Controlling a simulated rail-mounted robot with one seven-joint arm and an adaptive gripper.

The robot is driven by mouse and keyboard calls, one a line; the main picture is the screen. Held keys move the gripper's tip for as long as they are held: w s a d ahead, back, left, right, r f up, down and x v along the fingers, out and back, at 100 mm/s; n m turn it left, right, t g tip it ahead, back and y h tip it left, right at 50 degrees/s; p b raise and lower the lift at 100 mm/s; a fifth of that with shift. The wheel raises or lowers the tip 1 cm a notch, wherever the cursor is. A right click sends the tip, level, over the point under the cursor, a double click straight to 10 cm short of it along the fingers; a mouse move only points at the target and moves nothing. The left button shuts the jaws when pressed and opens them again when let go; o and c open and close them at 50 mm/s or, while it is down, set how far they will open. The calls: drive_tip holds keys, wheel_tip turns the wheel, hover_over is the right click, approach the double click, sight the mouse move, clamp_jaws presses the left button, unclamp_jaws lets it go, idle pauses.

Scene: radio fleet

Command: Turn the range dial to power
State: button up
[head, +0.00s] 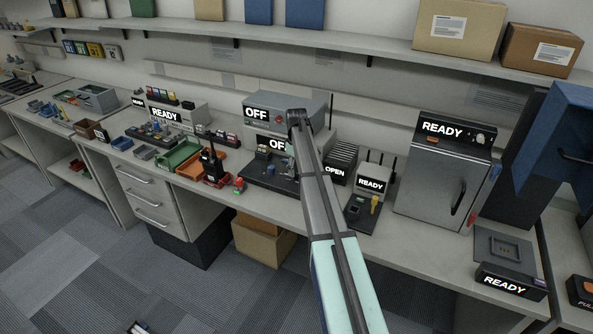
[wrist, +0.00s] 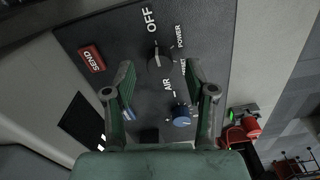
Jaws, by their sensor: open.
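The dark range dial (wrist: 158,58) sits on a black panel in the wrist view, with the words OFF and POWER beside it. A small pale mark shows on the dial; I cannot tell exactly which label it points to. My gripper (wrist: 160,72) is open, its two green-grey fingers spread on either side of the dial's line. The fingers appear apart from the dial, and nothing is between them. In the head view, my arm covers part of the dark bench unit (head: 262,178), and the fingers cannot be made out.
A red SEND button (wrist: 91,58) and a blue knob (wrist: 181,119) are on the same panel. A grey box (head: 262,101) with OFF displays stands behind. Orange trays (head: 193,166) and a black radio (head: 213,164) stand left; a READY unit (head: 371,180) stands right.

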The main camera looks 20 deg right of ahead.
drive_tip(key=shift+f, duration=1)
clamp_jaws()
drive_tip(key=shift+m, duration=0.3)
drive_tip(key=m, duration=0.5)
drive_tip(key=shift+b, duration=0.4)
drive_tip(key=m, duration=0.6)
drive_tip(key=shift+a, duration=0.1)
drive_tip(key=shift+m+b, duration=0.3)
